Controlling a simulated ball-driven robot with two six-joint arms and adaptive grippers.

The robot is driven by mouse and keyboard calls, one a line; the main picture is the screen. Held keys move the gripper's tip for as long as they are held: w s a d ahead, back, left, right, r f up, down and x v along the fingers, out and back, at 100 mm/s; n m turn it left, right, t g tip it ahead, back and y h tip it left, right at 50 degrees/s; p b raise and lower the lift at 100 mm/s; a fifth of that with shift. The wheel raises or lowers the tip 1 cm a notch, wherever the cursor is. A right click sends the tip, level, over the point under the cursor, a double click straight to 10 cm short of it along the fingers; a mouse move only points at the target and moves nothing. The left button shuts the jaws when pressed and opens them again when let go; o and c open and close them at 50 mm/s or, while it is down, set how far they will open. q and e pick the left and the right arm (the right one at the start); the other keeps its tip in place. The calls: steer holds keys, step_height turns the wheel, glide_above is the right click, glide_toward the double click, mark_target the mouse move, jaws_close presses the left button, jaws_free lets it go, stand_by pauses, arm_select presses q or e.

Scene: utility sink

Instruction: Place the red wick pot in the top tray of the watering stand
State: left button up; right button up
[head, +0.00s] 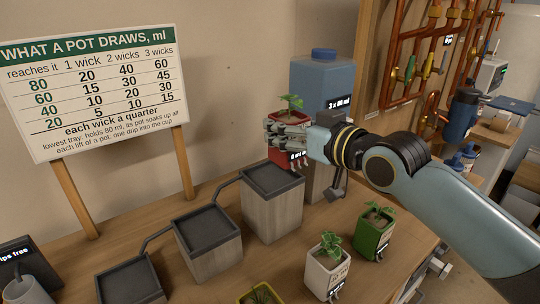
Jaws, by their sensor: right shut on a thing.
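The red pot (286,155) with a small green plant is held in my right gripper (290,138), whose fingers are closed around it. The pot is upright, in the air above and slightly right of the highest tray. Part of the pot is hidden behind the fingers, and its label is partly covered. The watering stand has stepped grey blocks with dark trays: the top tray (272,178), a middle tray (206,228) and a low tray (130,280). The top tray is empty. My left gripper is not in view.
A blue tank (322,85) stands on a pedestal behind the pot. A white pot (326,272), a green pot (373,238) and a yellow pot (260,293) stand at the front. A sign (92,88) is at left. A grey cup (28,287) stands at lower left.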

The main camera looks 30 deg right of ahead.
steer(key=w+f, duration=0.1)
steer(key=f, duration=0.1)
steer(key=w+f, duration=0.2)
steer(key=w+a+f+b, duration=0.1)
steer(key=f, duration=0.1)
steer(key=shift+w+a+f, duration=0.1)
steer(key=shift+w+f, duration=0.05)
steer(key=shift+w, duration=0.05)
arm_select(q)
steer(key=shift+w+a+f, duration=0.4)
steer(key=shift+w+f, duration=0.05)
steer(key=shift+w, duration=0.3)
arm_select(e)
steer(key=shift+f, duration=0.1)
steer(key=o, duration=0.9)
steer(key=shift+f, duration=0.25)
steer(key=shift+c, duration=0.2)
steer(key=o, duration=0.5)
steer(key=shift+r, duration=0.1)
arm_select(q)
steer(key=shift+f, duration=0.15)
